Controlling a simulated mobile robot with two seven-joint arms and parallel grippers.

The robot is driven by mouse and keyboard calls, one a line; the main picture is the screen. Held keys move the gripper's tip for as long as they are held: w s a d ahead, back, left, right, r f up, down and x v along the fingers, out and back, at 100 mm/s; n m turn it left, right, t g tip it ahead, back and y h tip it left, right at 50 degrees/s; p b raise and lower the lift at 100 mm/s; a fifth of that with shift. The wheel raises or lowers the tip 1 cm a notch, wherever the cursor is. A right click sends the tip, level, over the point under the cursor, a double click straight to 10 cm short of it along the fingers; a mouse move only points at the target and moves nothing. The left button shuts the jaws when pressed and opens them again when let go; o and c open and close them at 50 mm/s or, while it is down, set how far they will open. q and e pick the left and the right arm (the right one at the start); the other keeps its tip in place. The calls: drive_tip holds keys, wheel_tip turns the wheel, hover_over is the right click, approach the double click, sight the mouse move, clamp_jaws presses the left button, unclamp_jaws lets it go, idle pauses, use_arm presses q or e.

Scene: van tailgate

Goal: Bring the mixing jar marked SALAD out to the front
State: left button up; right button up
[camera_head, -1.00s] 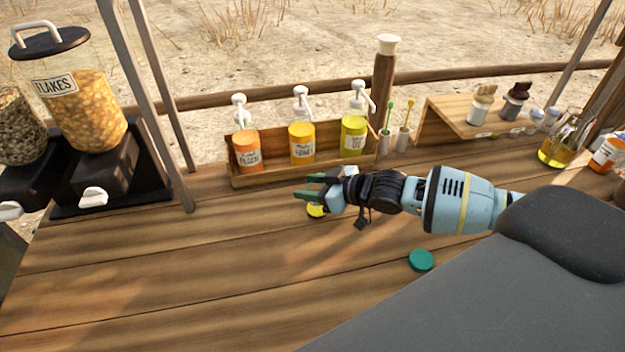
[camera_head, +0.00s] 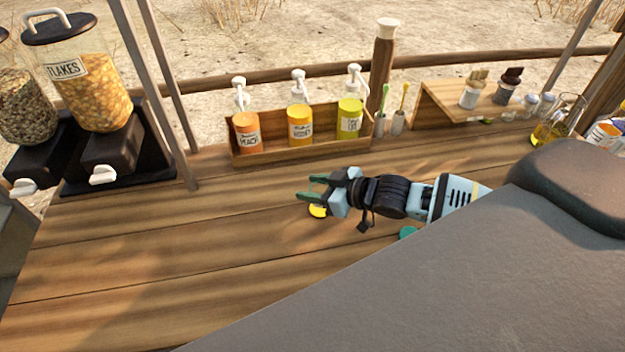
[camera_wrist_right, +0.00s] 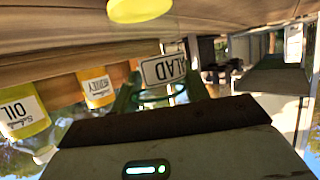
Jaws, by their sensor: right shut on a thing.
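My right gripper (camera_head: 318,188) is above the wooden counter, in front of the bottle rack. In the right wrist view it (camera_wrist_right: 162,92) is shut around a clear thing with a white label (camera_wrist_right: 163,69) reading "LAD"; I take it for the SALAD mixing jar. Its clear walls hardly show. A yellow patch (camera_head: 318,211) below the fingers seems to be its bottom or contents; the wrist view, upside down, shows it at the top. The start of the label is hidden. My left gripper is not in view.
A wooden rack (camera_head: 297,155) holds PEACH, HONEY and OIL pump bottles behind the gripper. A glass flask (camera_head: 571,112) with yellow liquid stands far right. A teal disc (camera_head: 408,233) lies partly behind my arm. The FLAKES dispenser (camera_head: 90,85) stands left. The counter's front left is clear.

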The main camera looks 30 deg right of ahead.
drive_tip(key=shift+s+a+f, duration=0.1)
drive_tip(key=shift+s+a, duration=0.2)
drive_tip(key=shift+s, duration=0.85)
drive_tip(key=shift+s+a+r, duration=0.1)
drive_tip(key=shift+s+a, duration=0.15)
drive_tip(key=shift+s, duration=0.9)
drive_tip(key=shift+s+a+f, duration=0.1)
drive_tip(key=shift+s+a, duration=0.2)
drive_tip(key=shift+s, duration=0.85)
drive_tip(key=o, duration=1.1)
drive_tip(key=shift+o, duration=0.2)
drive_tip(key=v, duration=0.7)
drive_tip(key=shift+s+d, duration=0.2)
drive_tip(key=shift+s, duration=0.05)
